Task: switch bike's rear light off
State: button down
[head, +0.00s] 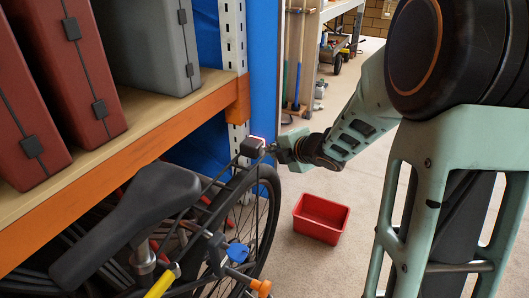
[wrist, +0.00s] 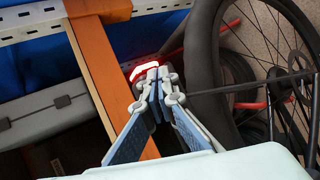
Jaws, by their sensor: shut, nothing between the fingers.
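The bike's rear light (head: 252,146) is a small dark block with a red face, at the back of the bike above the rear wheel (head: 268,205). In the wrist view the rear light (wrist: 145,68) glows bright red. My gripper (head: 272,148) is shut and empty, with its tips right at the light. In the wrist view my gripper (wrist: 152,72) covers the light's lower part, and I cannot tell whether the tips touch it. The light's switch cannot be made out. The bike's black saddle (head: 155,205) is at the lower left.
A shelf with an orange beam (head: 150,140) holds red and grey cases (head: 150,45) above the bike. A perforated shelf post (head: 233,40) stands close behind the light. A red bin (head: 321,218) sits on the floor to the right, with clear floor around it.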

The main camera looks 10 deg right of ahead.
jog(key=shift+a, duration=0.1)
dwell(0.3)
jog(key=shift+w+a, duration=0.25)
jog(key=shift+a, duration=0.1)
jog(key=shift+s+d, duration=0.2)
jog(key=shift+s, duration=0.05)
dwell(0.3)
jog(key=s+d+p, duration=0.1)
jog(key=s+d, duration=0.2)
jog(key=d, duration=0.2)
jog(key=shift+s, duration=0.15)
dwell(0.4)
jog(key=shift+d, duration=0.1)
